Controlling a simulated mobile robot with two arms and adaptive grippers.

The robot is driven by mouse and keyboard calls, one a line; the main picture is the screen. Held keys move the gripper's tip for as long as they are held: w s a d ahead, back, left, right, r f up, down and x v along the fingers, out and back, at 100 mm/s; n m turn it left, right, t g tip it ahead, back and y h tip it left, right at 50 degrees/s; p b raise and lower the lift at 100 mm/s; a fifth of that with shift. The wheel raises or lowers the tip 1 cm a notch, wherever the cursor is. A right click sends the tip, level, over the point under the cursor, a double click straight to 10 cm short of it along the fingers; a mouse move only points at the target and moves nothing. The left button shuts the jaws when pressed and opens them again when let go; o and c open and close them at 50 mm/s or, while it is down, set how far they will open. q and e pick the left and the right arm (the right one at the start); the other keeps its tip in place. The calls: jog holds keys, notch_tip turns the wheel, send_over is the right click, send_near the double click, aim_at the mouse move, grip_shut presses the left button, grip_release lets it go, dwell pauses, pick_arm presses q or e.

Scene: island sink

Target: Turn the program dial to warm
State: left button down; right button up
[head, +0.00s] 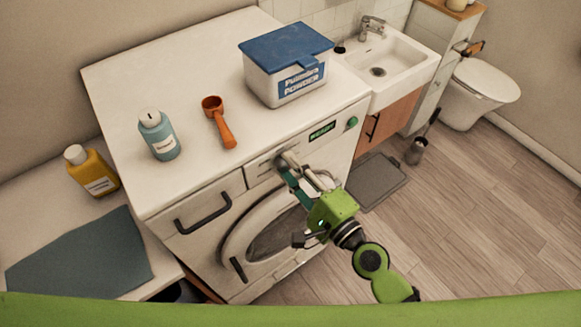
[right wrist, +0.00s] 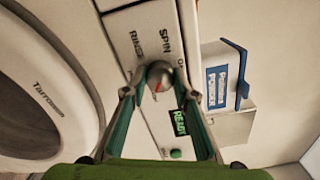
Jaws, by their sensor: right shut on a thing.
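The program dial (right wrist: 159,74) is a round grey knob with a small red mark, on the front panel of the white washing machine (head: 170,75). It also shows partly in the head view (head: 281,161). In the right wrist view the labels "RINSE" and "SPIN" are readable near it; another label is cut off by the knob, and no "warm" label can be read. My right gripper (right wrist: 157,92) has a fingertip on either side of the dial and is shut on it. The right gripper also shows in the head view (head: 293,168). My left gripper is not in view.
A lit display (right wrist: 180,122) reads "READY", with a green button (right wrist: 176,154) beside it. On top stand a blue-lidded powder box (head: 287,80), an orange scoop (head: 222,128) and a blue bottle (head: 158,138). The round door (head: 262,235) is below the panel.

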dwell(0.4)
jog(key=o, duration=1.1)
jog(key=v, duration=1.2)
